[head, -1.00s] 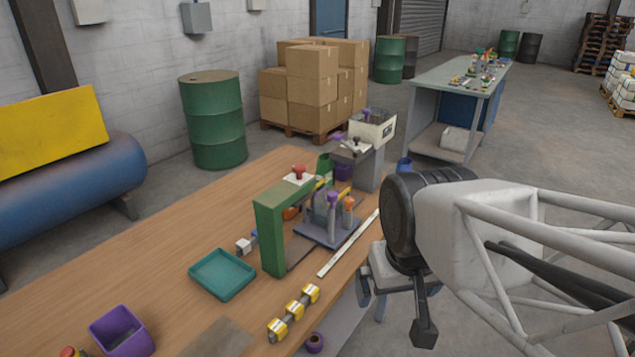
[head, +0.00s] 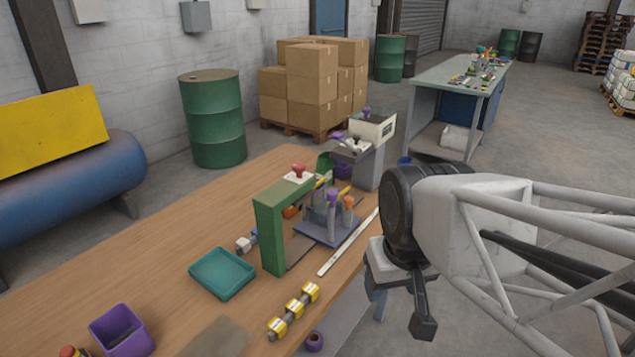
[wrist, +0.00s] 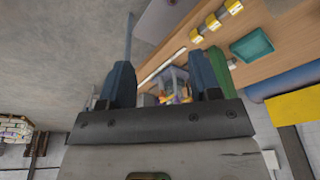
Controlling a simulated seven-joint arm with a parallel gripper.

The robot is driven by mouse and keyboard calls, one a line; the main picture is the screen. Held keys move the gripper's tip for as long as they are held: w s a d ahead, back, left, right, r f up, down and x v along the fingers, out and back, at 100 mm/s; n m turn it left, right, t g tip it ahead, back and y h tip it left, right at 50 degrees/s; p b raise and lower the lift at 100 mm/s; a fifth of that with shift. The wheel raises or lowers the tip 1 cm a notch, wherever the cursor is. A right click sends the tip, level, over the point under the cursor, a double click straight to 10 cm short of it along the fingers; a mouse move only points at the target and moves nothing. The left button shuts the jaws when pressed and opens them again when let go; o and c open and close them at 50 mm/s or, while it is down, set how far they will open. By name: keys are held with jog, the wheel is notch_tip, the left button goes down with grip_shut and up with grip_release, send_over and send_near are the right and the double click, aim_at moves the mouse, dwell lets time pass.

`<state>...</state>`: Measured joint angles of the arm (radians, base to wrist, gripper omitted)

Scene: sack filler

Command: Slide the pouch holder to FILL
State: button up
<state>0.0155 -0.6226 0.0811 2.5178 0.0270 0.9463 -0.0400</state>
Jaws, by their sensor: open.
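The sack filler is a green frame (head: 268,235) on the wooden workbench. A blue-grey sliding base (head: 325,232) with grey uprights, a purple knob (head: 332,197) and an orange knob (head: 348,203) sits beside it; this looks like the pouch holder. No FILL mark is readable. My gripper (head: 398,308) is open and empty, in the air past the bench's right edge, apart from the holder. In the wrist view, the open fingers (wrist: 163,78) point towards the bench, and the holder (wrist: 177,80) shows small between them, partly hidden by the gripper body.
A white strip (head: 348,243) lies along the bench edge. A teal tray (head: 222,272), yellow blocks on a bar (head: 293,312) and a purple bin (head: 122,330) stand nearer. A grey machine (head: 370,145) stands at the far end. The air between gripper and holder looks clear.

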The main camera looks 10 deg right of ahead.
jog(key=w+a+n+g+y, duration=0.1)
jog(key=w+a+n+y, duration=0.2)
jog(key=w, duration=0.5)
jog(key=n+t+y, duration=0.6)
jog(key=n+y, duration=0.2)
send_near(334, 193)
jog(key=x, duration=0.3)
jog(key=shift+w+a, duration=0.1)
jog(key=shift+a, duration=0.05)
jog(key=shift+x, duration=3.75)
